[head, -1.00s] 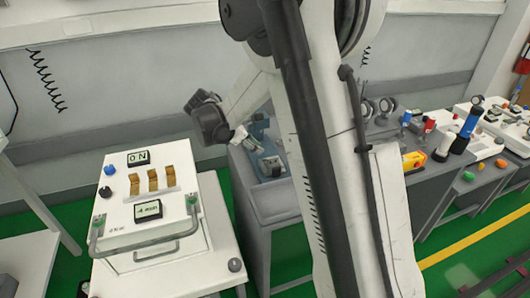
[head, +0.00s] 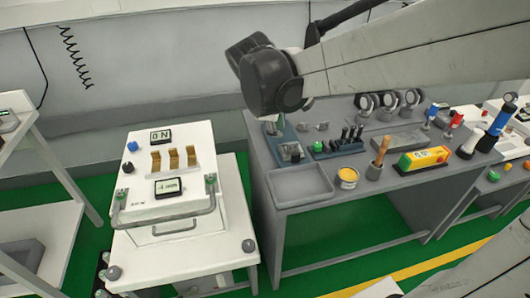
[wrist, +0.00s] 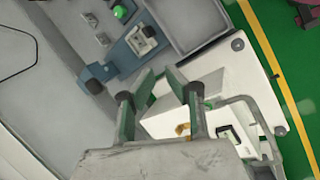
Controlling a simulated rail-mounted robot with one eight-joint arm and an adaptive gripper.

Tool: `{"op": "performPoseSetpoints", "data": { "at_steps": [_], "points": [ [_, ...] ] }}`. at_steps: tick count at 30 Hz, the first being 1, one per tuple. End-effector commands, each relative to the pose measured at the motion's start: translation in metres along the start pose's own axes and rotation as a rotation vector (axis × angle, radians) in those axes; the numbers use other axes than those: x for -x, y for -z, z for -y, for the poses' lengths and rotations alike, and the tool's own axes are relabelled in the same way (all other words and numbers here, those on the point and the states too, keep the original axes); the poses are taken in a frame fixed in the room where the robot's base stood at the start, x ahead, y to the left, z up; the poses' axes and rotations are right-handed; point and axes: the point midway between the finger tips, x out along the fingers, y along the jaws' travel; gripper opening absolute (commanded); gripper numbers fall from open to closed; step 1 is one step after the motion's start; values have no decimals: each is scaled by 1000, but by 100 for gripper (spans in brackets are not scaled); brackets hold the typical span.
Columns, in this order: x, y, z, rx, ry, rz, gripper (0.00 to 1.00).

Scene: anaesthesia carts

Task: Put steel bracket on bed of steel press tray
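A blue press (head: 284,140) stands at the left end of the grey bench, with a light steel block (head: 290,152) on its bed. Both show in the wrist view, the press (wrist: 118,55) and the block (wrist: 141,40). Small grey metal pieces (head: 322,126) lie behind it, and one shows in the wrist view (wrist: 103,39); I cannot tell which piece is the steel bracket. My gripper (wrist: 159,76) is open, with a gap and nothing held between its fingers. It hangs beside the press, over the bench's left end.
An empty grey tray (head: 300,183) lies in front of the press. The white cart (head: 170,185) is left of the bench, with a green-floored gap between.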

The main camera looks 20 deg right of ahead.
Motion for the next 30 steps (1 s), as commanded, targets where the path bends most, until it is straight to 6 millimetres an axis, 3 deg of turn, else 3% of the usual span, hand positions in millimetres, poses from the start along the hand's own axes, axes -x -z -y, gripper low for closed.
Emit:
{"op": "performPoseSetpoints", "data": {
  "at_steps": [9, 21, 30],
  "points": [
    [41, -30, 58, -366, 25, -205, 13],
    [65, -53, 131, -825, 128, -437, 13],
    [68, -57, 149, -963, 173, -501, 13]
  ]
}}
